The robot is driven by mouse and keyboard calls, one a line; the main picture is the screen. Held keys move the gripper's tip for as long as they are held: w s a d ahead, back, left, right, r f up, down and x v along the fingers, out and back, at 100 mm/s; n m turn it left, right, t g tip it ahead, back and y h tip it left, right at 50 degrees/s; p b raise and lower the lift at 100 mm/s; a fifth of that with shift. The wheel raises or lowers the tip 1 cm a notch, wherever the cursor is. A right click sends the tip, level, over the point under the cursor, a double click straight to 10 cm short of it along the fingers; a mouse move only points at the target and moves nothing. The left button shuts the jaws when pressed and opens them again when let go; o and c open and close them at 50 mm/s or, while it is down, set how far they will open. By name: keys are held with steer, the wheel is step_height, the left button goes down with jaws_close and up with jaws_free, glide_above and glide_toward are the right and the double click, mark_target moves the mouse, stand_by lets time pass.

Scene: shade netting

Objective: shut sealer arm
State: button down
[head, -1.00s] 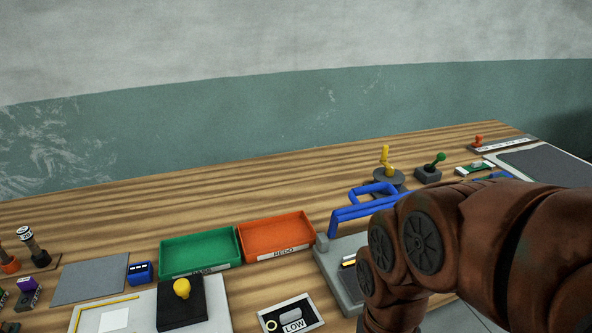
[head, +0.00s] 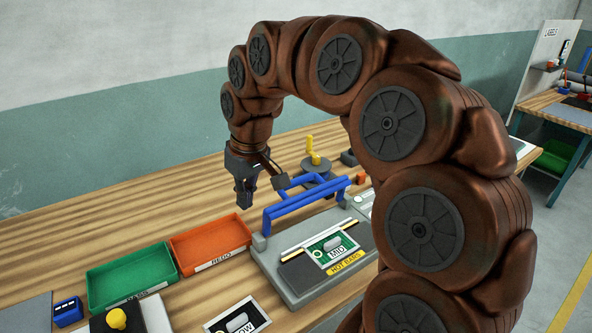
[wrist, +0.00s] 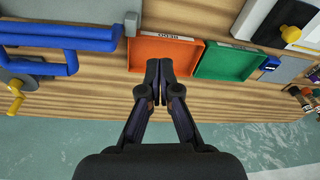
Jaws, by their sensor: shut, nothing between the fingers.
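The sealer (head: 312,262) is a grey machine on the bench with a blue arm (head: 305,200). The blue arm stands raised at the sealer's back, above its bed. A card marked MID (head: 332,248) lies on the bed, above a yellow label. The blue arm also shows in the wrist view (wrist: 70,45) at upper left. My gripper (head: 243,203) is shut and empty.
The orange REDO tray (head: 210,243) and green tray (head: 130,277) stand left of the sealer. A card marked LOW (head: 238,322) lies in front. A yellow lever on a round base (head: 314,160) stands behind the blue arm. Bare bench lies at the back left.

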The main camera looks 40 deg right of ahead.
steer(key=w+d+r+m+t, duration=0.1)
steer(key=w+d, duration=0.3)
steer(key=d, duration=0.3)
steer(key=w+d+m+h, duration=0.1)
steer(key=w+d, duration=0.2)
steer(key=d, duration=0.4)
steer(key=w+d+r+m+t, duration=0.1)
steer(key=w+d, duration=0.3)
steer(key=d, duration=0.2)
step_height(320, 180, down, 10)
steer(key=s+p, duration=0.1)
steer(key=p, duration=0.4)
steer(key=shift+s+d+r+p, duration=0.15)
steer(key=shift+d+r+p, duration=0.05)
steer(key=shift+r+p, duration=0.1)
steer(key=shift+d, duration=0.1)
steer(key=shift+b, duration=0.4)
steer(key=shift+s, duration=0.2)
